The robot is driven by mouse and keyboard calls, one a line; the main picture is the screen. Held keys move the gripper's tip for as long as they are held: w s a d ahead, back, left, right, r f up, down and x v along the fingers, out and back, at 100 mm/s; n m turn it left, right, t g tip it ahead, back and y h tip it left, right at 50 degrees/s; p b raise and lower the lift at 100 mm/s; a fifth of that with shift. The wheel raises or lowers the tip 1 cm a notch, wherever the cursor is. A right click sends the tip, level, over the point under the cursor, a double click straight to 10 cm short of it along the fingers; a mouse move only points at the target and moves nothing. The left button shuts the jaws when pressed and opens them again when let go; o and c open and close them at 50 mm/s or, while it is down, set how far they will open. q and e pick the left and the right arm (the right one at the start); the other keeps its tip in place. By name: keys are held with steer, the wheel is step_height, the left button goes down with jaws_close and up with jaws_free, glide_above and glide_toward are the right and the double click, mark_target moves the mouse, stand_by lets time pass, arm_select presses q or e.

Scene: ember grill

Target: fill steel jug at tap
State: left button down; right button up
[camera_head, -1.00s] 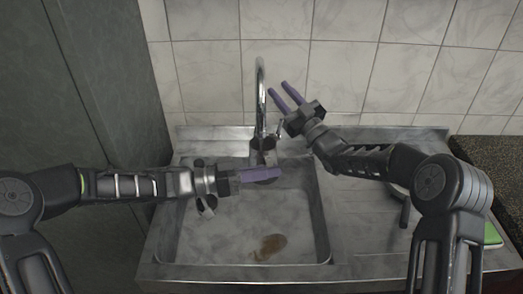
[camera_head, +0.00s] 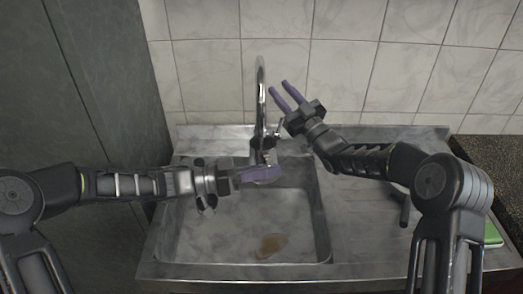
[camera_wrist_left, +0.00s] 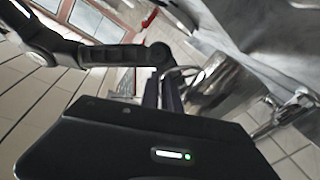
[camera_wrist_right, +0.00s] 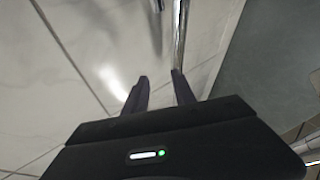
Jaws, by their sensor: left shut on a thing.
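The steel jug (camera_wrist_left: 218,88) shows as a shiny cylinder beside my left gripper's fingers in the left wrist view. In the head view it is mostly hidden by my left gripper (camera_head: 262,174), which is shut on it over the back of the sink, below the tap. The chrome tap (camera_head: 261,98) rises behind the sink; part of it also shows in the right wrist view (camera_wrist_right: 180,32). My right gripper (camera_head: 281,93) is open and empty, just right of the tap's upper part. I cannot tell whether water runs or what is inside the jug.
The steel sink (camera_head: 325,225) lies below, with a brown patch (camera_head: 273,245) on its floor. A ribbed drainboard (camera_head: 360,235) is on the right, with a green item (camera_head: 492,234) at its far right. A tiled wall (camera_head: 345,65) stands close behind the tap.

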stand_by(0.7)
arm_select(q)
steer(key=s+a, duration=0.4)
steer(key=s, duration=0.1)
steer(key=shift+s+a, duration=0.35)
steer(key=shift+a, duration=0.05)
arm_select(e)
steer(key=shift+c, duration=0.2)
